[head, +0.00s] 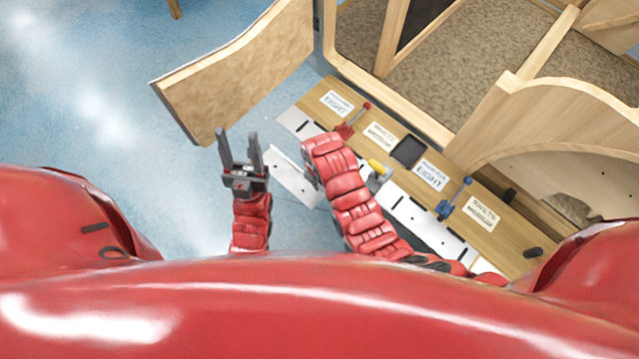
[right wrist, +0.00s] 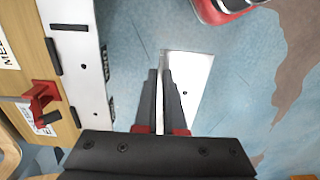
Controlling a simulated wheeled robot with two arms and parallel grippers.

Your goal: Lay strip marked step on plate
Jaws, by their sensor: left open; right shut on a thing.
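My right gripper (right wrist: 161,75) is shut on a pale metal strip (right wrist: 190,85), which also shows in the head view (head: 296,180). The strip juts out past the fingertips over the blue floor, apart from the bench edge. No step marking is legible on it. A long pale plate with dark slots (head: 412,212) runs along the near edge of the wooden bench; it also shows at the left of the right wrist view (right wrist: 82,62). In the head view my right forearm hides the right fingers and part of the plate. My left gripper (head: 239,150) is open and empty over the floor.
The wooden bench (head: 385,148) carries paper labels, a red clamp (head: 350,124), a blue clamp (head: 452,200), a yellow-handled part (head: 377,167) and a black tray (head: 407,151). A wooden panel (head: 235,75) stands beyond my left gripper. Floor on the left is clear.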

